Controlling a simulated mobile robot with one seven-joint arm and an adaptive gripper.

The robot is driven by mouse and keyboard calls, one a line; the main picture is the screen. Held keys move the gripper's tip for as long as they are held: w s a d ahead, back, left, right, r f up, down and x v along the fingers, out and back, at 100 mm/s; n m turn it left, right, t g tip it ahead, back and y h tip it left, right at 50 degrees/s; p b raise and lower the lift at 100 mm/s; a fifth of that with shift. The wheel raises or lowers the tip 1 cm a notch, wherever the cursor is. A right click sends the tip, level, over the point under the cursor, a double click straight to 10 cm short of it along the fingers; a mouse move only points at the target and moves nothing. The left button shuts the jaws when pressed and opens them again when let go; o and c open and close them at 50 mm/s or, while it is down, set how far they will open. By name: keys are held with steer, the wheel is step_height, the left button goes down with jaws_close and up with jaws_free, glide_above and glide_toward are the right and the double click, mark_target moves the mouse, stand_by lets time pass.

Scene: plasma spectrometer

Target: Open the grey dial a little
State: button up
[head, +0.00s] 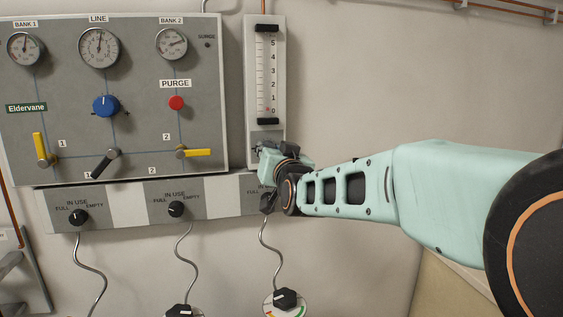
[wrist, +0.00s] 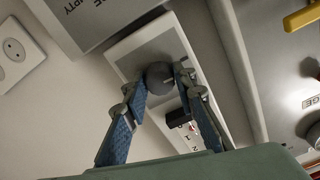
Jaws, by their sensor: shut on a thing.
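The grey dial (wrist: 159,76) is a round knob at the lower end of the white flow meter (head: 280,75). In the wrist view it sits between the two blue fingers of my gripper (wrist: 160,82), which is shut on it. In the head view my gripper (head: 262,151) is at the meter's foot and hides the dial. The meter has an upright scale from 0 to 5, with a small reddish mark (head: 267,109) near 0.
The grey panel (head: 75,120) stands close to the left, with gauges, a blue knob (head: 105,106), a red purge button (head: 176,103) and yellow levers. Below is a strip (head: 126,207) with black selector knobs. The wall to the right is bare.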

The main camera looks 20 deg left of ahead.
steer(key=m+b, duration=0.2)
steer(key=b, duration=0.1)
steer(key=shift+m, duration=0.4)
steer(key=shift+r, duration=0.15)
steer(key=o, duration=1.2)
steer(key=shift+c, duration=0.2)
